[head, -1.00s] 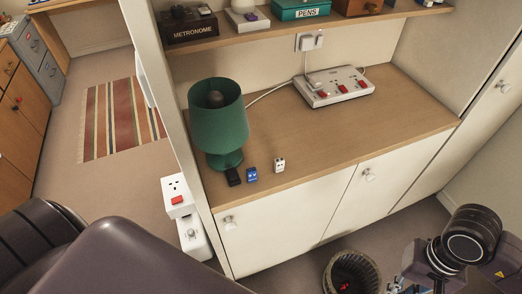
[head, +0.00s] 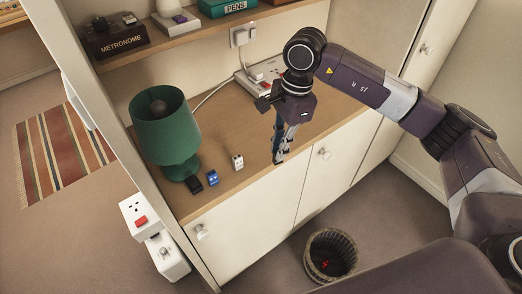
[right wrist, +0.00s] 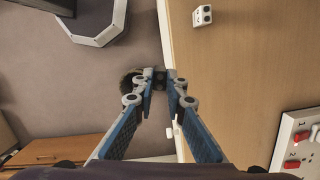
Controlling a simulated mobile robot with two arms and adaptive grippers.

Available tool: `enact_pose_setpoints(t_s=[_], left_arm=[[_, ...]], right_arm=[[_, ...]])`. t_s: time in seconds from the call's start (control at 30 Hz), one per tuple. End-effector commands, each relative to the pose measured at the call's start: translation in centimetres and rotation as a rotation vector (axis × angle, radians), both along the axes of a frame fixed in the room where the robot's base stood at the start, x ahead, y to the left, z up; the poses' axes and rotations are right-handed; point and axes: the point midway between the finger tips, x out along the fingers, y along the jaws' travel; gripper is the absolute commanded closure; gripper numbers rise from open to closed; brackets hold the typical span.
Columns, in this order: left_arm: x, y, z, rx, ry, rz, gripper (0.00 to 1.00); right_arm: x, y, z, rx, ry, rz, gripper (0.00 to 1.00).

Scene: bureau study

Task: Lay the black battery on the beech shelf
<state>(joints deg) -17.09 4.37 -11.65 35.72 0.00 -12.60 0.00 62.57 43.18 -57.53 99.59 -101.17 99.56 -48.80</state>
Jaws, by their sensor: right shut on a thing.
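A small black block (head: 194,184) that looks like a battery lies on the wooden cabinet top (head: 225,122), beside the green lamp. A blue battery (head: 212,178) and a white battery (head: 237,162) lie right of it. The white one also shows in the right wrist view (right wrist: 202,15). The beech-coloured shelf (head: 178,38) runs above the cabinet top. My right gripper (head: 278,159) points down at the cabinet's front edge, right of the batteries. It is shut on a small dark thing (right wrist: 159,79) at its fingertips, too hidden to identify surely. My left gripper is out of view.
The green lamp (head: 165,125) stands at the left end of the cabinet top. A power strip (head: 262,76) lies at the back. A metronome box (head: 116,40) and a PENS box (head: 222,7) occupy the shelf. A bin (head: 331,255) stands on the floor.

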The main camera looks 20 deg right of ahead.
Motion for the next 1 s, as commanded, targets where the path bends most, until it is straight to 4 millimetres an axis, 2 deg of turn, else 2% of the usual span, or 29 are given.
enact_pose_setpoints(t_s=[0.1,0.3,0.6,0.7,0.83,0.93,1.0], left_arm=[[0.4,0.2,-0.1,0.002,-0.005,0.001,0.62],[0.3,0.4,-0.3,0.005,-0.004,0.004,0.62],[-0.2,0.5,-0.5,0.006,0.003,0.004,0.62],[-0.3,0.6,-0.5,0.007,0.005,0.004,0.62],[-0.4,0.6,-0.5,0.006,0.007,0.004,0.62],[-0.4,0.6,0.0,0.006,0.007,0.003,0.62],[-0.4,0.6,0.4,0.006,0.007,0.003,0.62]], right_arm=[[2.3,0.3,2.8,0.002,-0.005,-0.249,1.0],[5.3,0.7,7.4,0.003,-0.005,-0.665,1.0],[8.0,1.4,13.5,0.001,-0.001,-1.191,1.0],[8.4,1.5,14.7,0.0,-0.001,-1.294,1.0],[8.6,1.6,15.1,-0.002,0.001,-1.363,1.0],[8.6,1.6,14.0,-0.006,0.005,-1.375,1.0],[8.5,1.5,12.4,-0.008,0.005,-1.376,1.0]])
